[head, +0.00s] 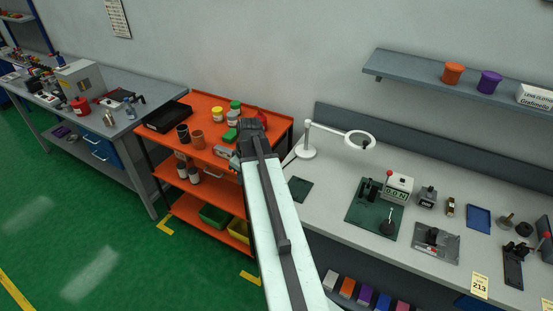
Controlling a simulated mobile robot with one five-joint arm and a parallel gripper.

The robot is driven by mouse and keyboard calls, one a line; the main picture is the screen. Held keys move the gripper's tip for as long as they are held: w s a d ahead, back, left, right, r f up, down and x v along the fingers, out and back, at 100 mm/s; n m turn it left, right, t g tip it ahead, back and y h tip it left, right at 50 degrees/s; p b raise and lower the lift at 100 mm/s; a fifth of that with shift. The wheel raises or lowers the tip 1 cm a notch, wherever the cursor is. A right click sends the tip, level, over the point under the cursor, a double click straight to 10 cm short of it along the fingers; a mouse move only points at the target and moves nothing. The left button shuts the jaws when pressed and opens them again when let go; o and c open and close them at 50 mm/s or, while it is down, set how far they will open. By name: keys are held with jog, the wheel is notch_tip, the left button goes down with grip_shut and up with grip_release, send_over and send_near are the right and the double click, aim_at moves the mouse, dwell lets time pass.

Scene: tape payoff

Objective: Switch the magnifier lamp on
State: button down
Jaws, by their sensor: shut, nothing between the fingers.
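The magnifier lamp (338,132) is white and stands at the back left of the light grey workbench. Its round base (305,152) rests on the bench, and its arm reaches right to a ring-shaped head (360,140). A small dark spot shows at the ring's lower right; I cannot tell if it is a switch. I cannot tell whether the lamp is lit. My gripper (222,153) is shut and empty, over the orange cart to the left of the lamp and apart from it. My arm hides part of the cart and the bench's left edge.
The orange cart (172,142) holds cups, jars and a black tray (168,117). The bench (330,185) carries a green mat (362,222) with a device, a grey fixture (436,243) and a blue tray (479,218). A shelf (410,75) hangs above. Green floor is open at left.

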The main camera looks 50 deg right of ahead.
jog(key=s+d+r+p, duration=0.1)
jog(key=s+d+r, duration=0.1)
jog(key=d, duration=0.4)
jog(key=s+d+r+t+p, duration=0.1)
jog(key=s+d+r+p, duration=0.1)
jog(key=d, duration=0.5)
jog(key=shift+s+d+r+n+h, duration=0.35)
jog(key=shift+s+r, duration=0.5)
jog(key=shift+s, duration=0.35)
jog(key=shift+a+f, duration=0.1)
jog(key=b+x, duration=1.3)
jog(key=shift+s+f, duration=0.1)
jog(key=shift+s, duration=0.15)
jog(key=shift+d+f+b, duration=0.2)
jog(key=shift+f+b, duration=0.25)
jog(key=shift+r, duration=0.15)
